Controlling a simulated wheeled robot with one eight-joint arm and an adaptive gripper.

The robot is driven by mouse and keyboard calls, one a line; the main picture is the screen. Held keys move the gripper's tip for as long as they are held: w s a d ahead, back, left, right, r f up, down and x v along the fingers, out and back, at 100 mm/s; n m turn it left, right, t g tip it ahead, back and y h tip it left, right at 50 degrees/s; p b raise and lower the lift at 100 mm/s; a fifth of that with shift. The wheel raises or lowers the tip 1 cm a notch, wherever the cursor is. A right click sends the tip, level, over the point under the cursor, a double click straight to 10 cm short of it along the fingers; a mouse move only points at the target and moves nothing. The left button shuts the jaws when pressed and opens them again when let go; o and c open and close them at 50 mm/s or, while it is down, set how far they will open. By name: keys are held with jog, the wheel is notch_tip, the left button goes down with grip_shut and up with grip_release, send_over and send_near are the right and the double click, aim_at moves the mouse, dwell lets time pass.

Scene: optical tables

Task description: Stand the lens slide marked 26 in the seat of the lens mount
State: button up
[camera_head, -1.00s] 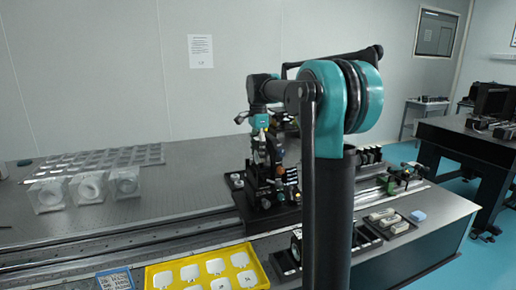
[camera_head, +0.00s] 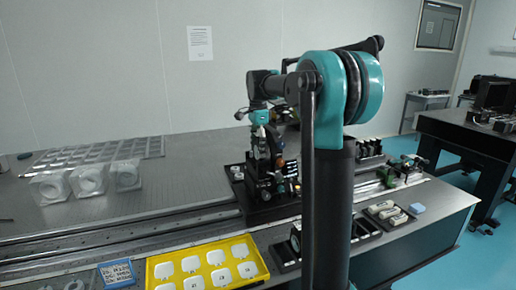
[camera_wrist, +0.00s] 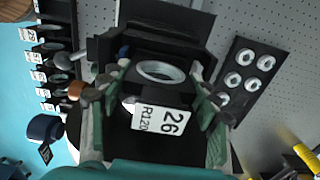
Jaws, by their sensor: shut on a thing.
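The lens slide marked 26 (camera_wrist: 163,122) shows its white label, "26" over "R120", in the wrist view. My gripper (camera_wrist: 154,102) is shut on it, with a green finger on each side. A pale ring (camera_wrist: 160,72) lies just beyond the label; I cannot tell whether it belongs to the slide or the mount. The black lens mount (camera_wrist: 150,40) is behind and around it. In the head view my gripper (camera_head: 261,122) is over the dark mount assembly (camera_head: 268,175). The slide is too small to make out there, and the seat and any contact are hidden.
A rack of labelled slides (camera_wrist: 45,75) stands left in the wrist view, and a black plate with several pale rings (camera_wrist: 245,75) right. In the head view, a yellow tray (camera_head: 205,281) and blue label box (camera_head: 118,274) are in front; clear lens blocks (camera_head: 88,180) stand left.

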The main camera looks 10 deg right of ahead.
jog(key=shift+f, duration=0.1)
jog(key=o, duration=1.4)
jog(key=shift+r, duration=5)
